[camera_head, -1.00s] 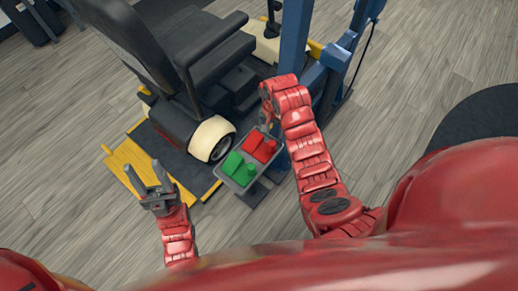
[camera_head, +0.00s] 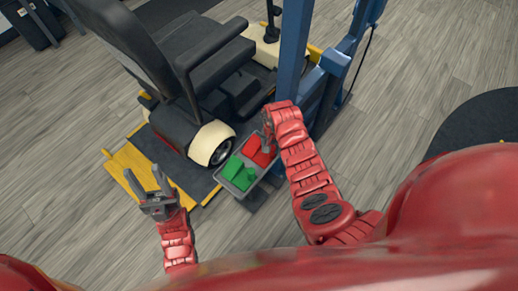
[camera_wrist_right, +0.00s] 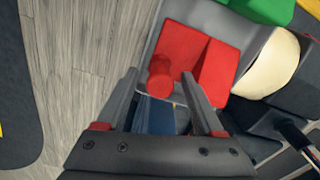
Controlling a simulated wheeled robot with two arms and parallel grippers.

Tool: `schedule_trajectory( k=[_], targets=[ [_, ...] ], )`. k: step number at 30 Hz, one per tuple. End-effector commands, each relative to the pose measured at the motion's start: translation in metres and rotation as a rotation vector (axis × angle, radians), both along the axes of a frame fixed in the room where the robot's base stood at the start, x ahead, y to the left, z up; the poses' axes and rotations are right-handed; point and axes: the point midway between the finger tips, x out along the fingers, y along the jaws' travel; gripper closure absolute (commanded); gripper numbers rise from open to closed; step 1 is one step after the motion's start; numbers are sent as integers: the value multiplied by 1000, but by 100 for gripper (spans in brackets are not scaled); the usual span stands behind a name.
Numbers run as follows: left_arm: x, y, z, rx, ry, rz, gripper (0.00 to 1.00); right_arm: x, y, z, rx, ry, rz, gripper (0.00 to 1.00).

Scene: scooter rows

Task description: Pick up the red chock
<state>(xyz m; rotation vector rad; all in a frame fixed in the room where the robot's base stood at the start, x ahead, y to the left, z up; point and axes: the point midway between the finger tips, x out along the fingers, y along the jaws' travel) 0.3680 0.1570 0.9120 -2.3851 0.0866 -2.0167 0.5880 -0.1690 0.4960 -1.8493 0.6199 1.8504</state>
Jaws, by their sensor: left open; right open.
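The red chock (camera_head: 257,151) lies in a grey tray (camera_head: 216,177) beside a scooter wheel. In the right wrist view the red chock (camera_wrist_right: 215,66) shows a wedge body and a round knob (camera_wrist_right: 160,78). My right gripper (camera_head: 268,143) is at the red chock's end of the tray. In the right wrist view it is open (camera_wrist_right: 160,85), its fingers pointing at the chock, with the knob near the gap between the fingertips. Whether they touch is unclear. My left gripper (camera_head: 149,182) is open and empty, left of the tray.
A blue post (camera_head: 294,60) rises close behind my right gripper. Wooden floor (camera_head: 410,100) is open to the right.

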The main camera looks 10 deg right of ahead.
Motion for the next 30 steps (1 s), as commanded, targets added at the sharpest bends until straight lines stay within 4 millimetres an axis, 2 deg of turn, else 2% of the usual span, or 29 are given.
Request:
schedule_trajectory(
  k=[3,14,15,30],
  targets=[
    [0,0,0,0,0,0,50,0,0,1,-1,-1,0,33],
    [0,0,0,0,0,0,50,1,0,1,0,-1,0,98],
    [0,0,0,0,0,0,50,1,0,1,0,-1,0,100],
    [0,0,0,0,0,0,50,1,0,1,0,-1,0,100]
  ],
)
